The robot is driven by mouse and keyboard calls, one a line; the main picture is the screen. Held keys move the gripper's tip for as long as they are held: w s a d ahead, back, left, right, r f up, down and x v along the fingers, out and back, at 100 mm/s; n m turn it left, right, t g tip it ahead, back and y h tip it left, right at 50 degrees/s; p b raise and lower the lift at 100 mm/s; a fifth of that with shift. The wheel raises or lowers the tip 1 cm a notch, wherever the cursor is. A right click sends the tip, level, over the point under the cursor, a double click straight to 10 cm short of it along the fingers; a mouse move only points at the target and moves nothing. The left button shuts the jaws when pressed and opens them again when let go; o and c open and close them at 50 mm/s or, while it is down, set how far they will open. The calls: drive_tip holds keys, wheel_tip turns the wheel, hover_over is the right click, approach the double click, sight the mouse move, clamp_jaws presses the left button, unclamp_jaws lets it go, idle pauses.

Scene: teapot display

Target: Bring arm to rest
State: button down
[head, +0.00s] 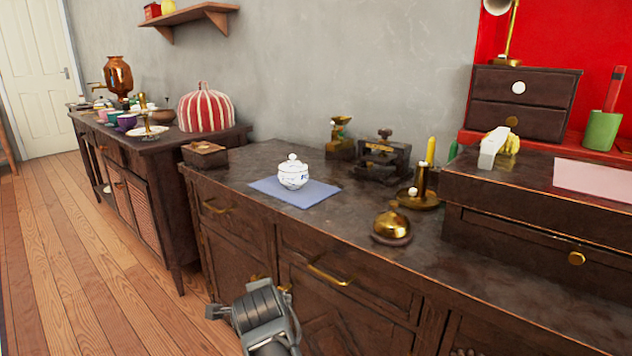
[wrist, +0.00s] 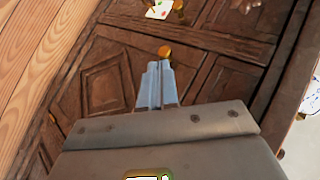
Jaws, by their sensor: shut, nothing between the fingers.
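My gripper (wrist: 157,68) is shut and empty. In the wrist view its two pale blue-grey fingers are together, in front of the dark carved wood of the cabinet. In the head view my gripper (head: 215,311) is at the bottom, low before the cabinet front and below the counter top. A white lidded pot with blue marks (head: 293,175) stands upright on a blue cloth (head: 327,190) on the counter, well apart from my gripper.
The dark cabinet (head: 345,312) has brass handles (head: 328,275). A brass bell-like piece (head: 391,225) and a candle holder (head: 421,192) stand on the counter. A side table (head: 131,190) with a striped cozy (head: 206,107) is left. Wooden floor (head: 70,270) is clear at left.

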drive_tip(key=s+d+f+n+t, duration=0.1)
drive_tip(key=s+d+f+n, duration=0.1)
drive_tip(key=s+d+f, duration=0.35)
drive_tip(key=s+d+f+n, duration=0.1)
drive_tip(key=s+d+f, duration=0.15)
drive_tip(key=d, duration=0.55)
drive_tip(key=s+d+f+n+t, duration=0.1)
drive_tip(key=s+d+f+n, duration=0.1)
drive_tip(key=s+d+f, duration=0.4)
drive_tip(key=s+d+r+n, duration=0.1)
drive_tip(key=s+d+n, duration=0.1)
drive_tip(key=s+d, duration=0.35)
drive_tip(key=s+d+r+n+t, duration=0.1)
drive_tip(key=s+d+r, duration=0.15)
drive_tip(key=s, duration=0.65)
drive_tip(key=s+d+n, duration=0.2)
drive_tip(key=s+d, duration=0.3)
drive_tip(key=s, duration=0.2)
drive_tip(key=s+d+r+n+t+h, duration=0.2)
drive_tip(key=s+r+n, duration=0.2)
drive_tip(key=s+r, duration=1.55)
wheel_tip(320, 180, up, 25)
drive_tip(key=p, duration=2.5)
drive_tip(key=shift+a+r, duration=0.15)
drive_tip(key=shift+s, duration=0.1)
